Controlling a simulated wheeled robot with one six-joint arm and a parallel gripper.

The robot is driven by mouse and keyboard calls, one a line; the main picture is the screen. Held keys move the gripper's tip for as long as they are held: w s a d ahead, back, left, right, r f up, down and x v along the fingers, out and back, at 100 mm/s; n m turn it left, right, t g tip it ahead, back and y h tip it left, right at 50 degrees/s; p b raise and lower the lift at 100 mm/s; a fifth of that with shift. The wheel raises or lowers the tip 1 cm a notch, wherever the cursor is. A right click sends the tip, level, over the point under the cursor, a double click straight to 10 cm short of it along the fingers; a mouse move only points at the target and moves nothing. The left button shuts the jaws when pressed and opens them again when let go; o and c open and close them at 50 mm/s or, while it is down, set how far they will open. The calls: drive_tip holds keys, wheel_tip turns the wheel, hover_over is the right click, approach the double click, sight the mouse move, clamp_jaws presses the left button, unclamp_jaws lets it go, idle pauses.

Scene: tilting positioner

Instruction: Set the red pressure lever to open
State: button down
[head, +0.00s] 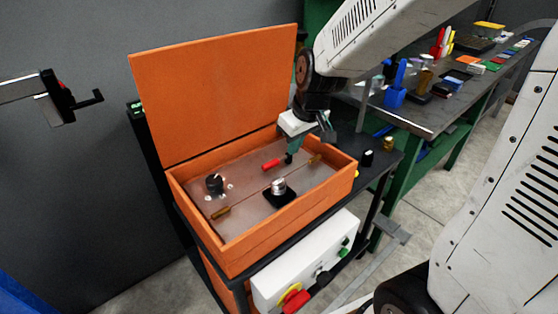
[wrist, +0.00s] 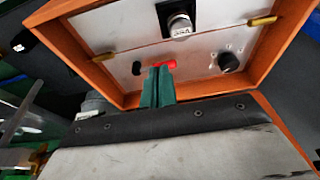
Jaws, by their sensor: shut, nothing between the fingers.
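A small red lever (head: 271,165) sits on the grey metal panel inside the orange box (head: 263,245). It also shows in the wrist view (wrist: 166,64), lying sideways at the fingertips. My gripper (head: 290,158) reaches down into the box, just right of the red lever in the head view. Its green fingers are shut together with nothing between them. In the wrist view the fingertips (wrist: 155,70) overlap the lever's near side. I cannot tell whether they touch it. The lever's pivot is partly hidden there.
The panel also holds a silver knob (head: 278,186), a black knob (head: 214,183) and brass pieces (head: 221,212). The box's orange lid (head: 215,95) stands open behind. A white control box (head: 308,262) with another red handle (head: 298,302) sits below. A cluttered bench (head: 425,120) stands right.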

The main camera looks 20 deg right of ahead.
sight(277, 162)
drive_tip(key=x, duration=1)
drive_tip(key=shift+f, duration=0.15)
drive_tip(key=w, duration=0.2)
drive_tip(key=shift+w+a+f, duration=0.15)
drive_tip(key=shift+w+a, duration=0.15)
drive_tip(key=shift+a, duration=0.1)
drive_tip(key=shift+w+a+f, duration=0.1)
drive_tip(key=shift+w+a, duration=0.1)
drive_tip(key=shift+w, duration=0.45)
